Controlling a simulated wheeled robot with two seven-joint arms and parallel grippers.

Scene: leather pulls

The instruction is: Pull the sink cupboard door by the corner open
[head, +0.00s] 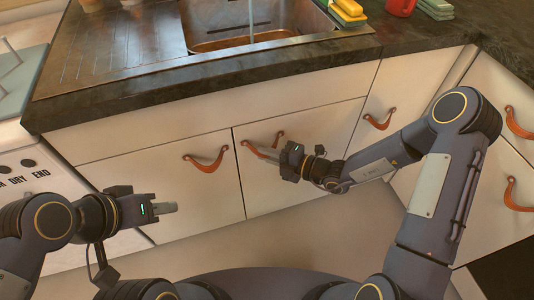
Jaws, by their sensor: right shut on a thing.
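The cream cupboard door (300,190) under the sink, on the side nearer the corner, looks flush with its frame. Its orange-brown leather pull (273,143) is near the door's upper left. My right gripper (256,150) reaches in from the right and is shut on this pull; the fingers partly cover the strap. My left gripper (172,208) is at the lower left, in front of the neighbouring door and apart from it. Its fingers overlap in this view, so their opening is unclear.
The left sink door (160,190) has its own pull (206,160). More fronts with leather pulls (379,119) stand to the right around the corner. A white appliance (40,180) stands at the left. The dark worktop (120,100) overhangs the doors. Bare floor (220,250) lies in front.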

